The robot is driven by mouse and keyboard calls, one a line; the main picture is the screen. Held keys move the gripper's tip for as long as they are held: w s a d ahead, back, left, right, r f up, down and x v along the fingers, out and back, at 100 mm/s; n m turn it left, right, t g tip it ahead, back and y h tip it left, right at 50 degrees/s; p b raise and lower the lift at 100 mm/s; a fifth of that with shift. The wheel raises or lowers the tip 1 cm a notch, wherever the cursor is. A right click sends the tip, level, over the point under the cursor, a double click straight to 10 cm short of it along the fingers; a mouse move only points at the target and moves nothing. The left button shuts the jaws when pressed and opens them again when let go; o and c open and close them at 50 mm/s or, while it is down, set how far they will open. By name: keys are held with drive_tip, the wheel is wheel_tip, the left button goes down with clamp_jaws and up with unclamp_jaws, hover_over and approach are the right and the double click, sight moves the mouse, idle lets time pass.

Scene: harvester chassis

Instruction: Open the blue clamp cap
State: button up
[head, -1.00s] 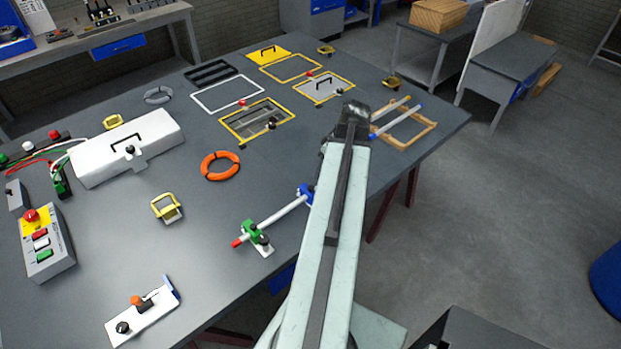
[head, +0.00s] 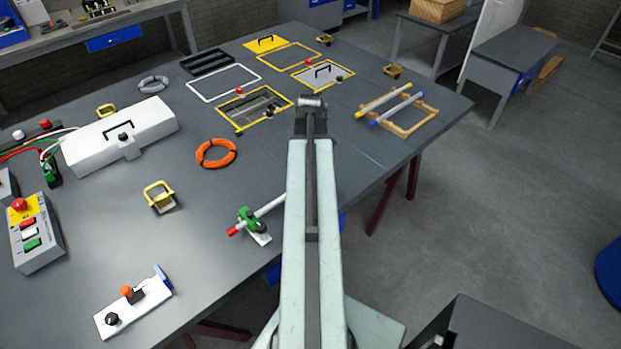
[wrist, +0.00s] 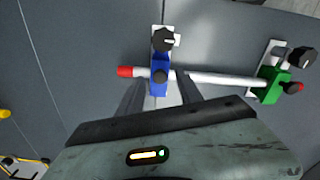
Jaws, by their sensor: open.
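The blue clamp (wrist: 160,72) with its cap sits on a white base plate (wrist: 171,34) in the wrist view, around a white tube (wrist: 215,79) with red ends. A black knob (wrist: 163,40) stands at the plate's far end, and a small dark knob shows on the blue clamp. My gripper (wrist: 161,86) is open and empty, its two dark fingers to the left and right of the blue clamp's near part. Contact cannot be told. In the head view my arm hides the blue clamp; the tube's other clamp, green (head: 250,219), shows left of the arm.
The green clamp (wrist: 272,86) holds the tube to the right in the wrist view. In the head view, a yellow-handled clip (head: 160,197), an orange ring (head: 216,153) and a white latch plate (head: 134,307) lie to the left. Bare tabletop surrounds them.

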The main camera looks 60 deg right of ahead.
drive_tip(key=shift+f, duration=0.6)
drive_tip(key=shift+r, duration=0.1)
drive_tip(key=shift+c, duration=0.3)
clamp_jaws()
idle(0.6)
